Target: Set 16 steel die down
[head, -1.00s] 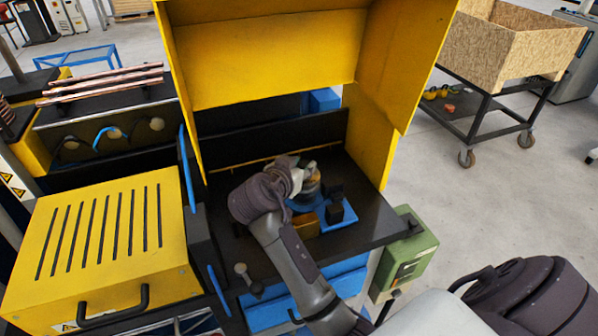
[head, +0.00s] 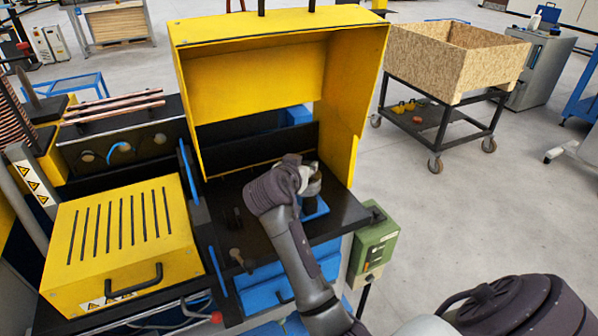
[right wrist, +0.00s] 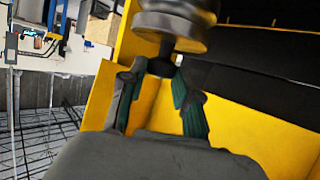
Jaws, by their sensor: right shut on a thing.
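The steel die (right wrist: 172,28) shows at the top of the right wrist view as a grey metal cylinder on a dark, narrower stem. My right gripper (right wrist: 162,73) is shut on that stem with its green-padded fingers. In the head view the right gripper (head: 309,177) is over the dark bench top (head: 343,210), inside the yellow hood, by a small blue tray (head: 321,208). The wrist hides much of the tray. I cannot tell whether the die touches anything below. My left gripper does not show.
The yellow hood (head: 258,75) encloses the bench at the back and right. A yellow slotted box (head: 120,235) stands left, and a green control box (head: 374,248) hangs at the bench's right edge. A wooden crate (head: 455,65) on a cart stands farther right.

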